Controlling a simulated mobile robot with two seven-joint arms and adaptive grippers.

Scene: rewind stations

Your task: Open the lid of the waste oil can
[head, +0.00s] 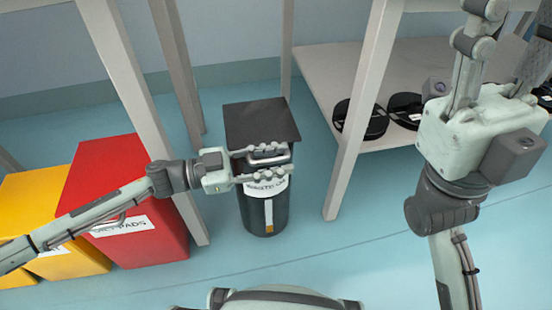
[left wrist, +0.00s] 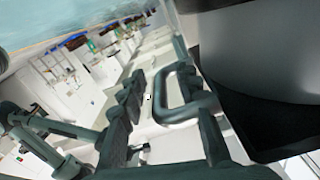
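The waste oil can (head: 265,212) is a dark cylinder with a white label, standing on the floor in the head view. Its square black lid (head: 260,120) looks roughly flat on top; I cannot tell if there is a gap under it. A grey handle (head: 268,149) juts from the lid's front edge. My left gripper (head: 268,162) comes in from the left, its fingers apart above and below the handle. In the left wrist view the handle (left wrist: 164,97) lies between the open fingers, nearer the right one. My right gripper (head: 515,22) is open and empty at the upper right.
A red bin (head: 120,185) and a yellow bin (head: 60,260) stand left of the can. Pale table legs (head: 365,105) rise on both sides of it. A low shelf (head: 335,70) at right holds black reels (head: 365,120). Blue floor in front is clear.

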